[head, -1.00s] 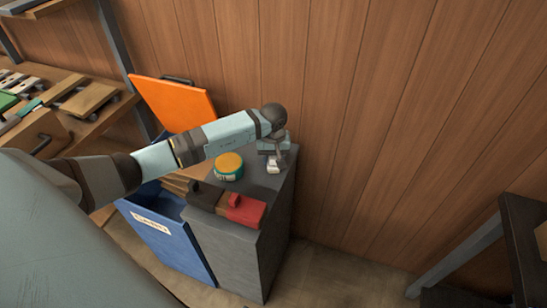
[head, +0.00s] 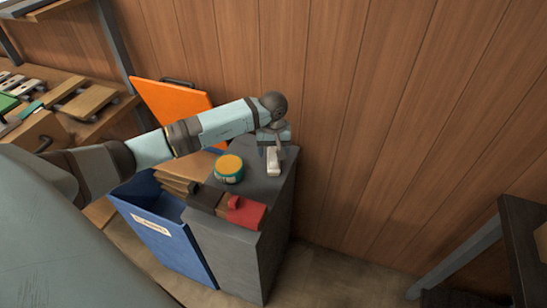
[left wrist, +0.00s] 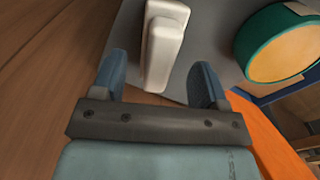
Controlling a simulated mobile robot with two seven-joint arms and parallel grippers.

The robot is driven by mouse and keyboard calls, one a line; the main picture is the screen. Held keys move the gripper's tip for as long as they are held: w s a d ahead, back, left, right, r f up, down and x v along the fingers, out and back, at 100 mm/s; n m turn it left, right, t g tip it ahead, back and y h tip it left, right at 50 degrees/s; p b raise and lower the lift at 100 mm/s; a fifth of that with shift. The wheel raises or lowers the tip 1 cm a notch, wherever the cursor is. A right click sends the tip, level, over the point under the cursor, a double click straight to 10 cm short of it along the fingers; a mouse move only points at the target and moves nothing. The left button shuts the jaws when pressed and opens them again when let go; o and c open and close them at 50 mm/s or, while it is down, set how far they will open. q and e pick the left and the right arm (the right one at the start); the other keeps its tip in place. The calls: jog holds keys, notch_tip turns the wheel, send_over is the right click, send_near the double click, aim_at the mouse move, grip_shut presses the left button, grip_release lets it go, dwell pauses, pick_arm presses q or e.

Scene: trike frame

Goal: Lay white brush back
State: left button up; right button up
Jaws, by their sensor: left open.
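The white brush (head: 273,160) lies on the dark grey cabinet top near its back right side, by the wooden wall. It also shows in the left wrist view (left wrist: 164,42) as a pale block with a raised handle-like part. My left gripper (head: 273,142) is at the far end of the brush. In the left wrist view its two blue fingers (left wrist: 158,80) are spread, one on each side of the brush's near end, with gaps to both. The gripper is open and empty. My right gripper is not in view.
A green and yellow round tin (head: 229,168) stands left of the brush. A red and dark brush-like block (head: 240,211) lies at the cabinet's front. A blue bin (head: 170,240) and an orange panel (head: 175,105) are to the left. The cabinet top (head: 266,188) is clear between them.

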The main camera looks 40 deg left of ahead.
aim_at(274, 153)
pick_arm(q)
notch_tip(274, 153, up, 8)
jog(key=shift+f, duration=0.15)
dwell(0.6)
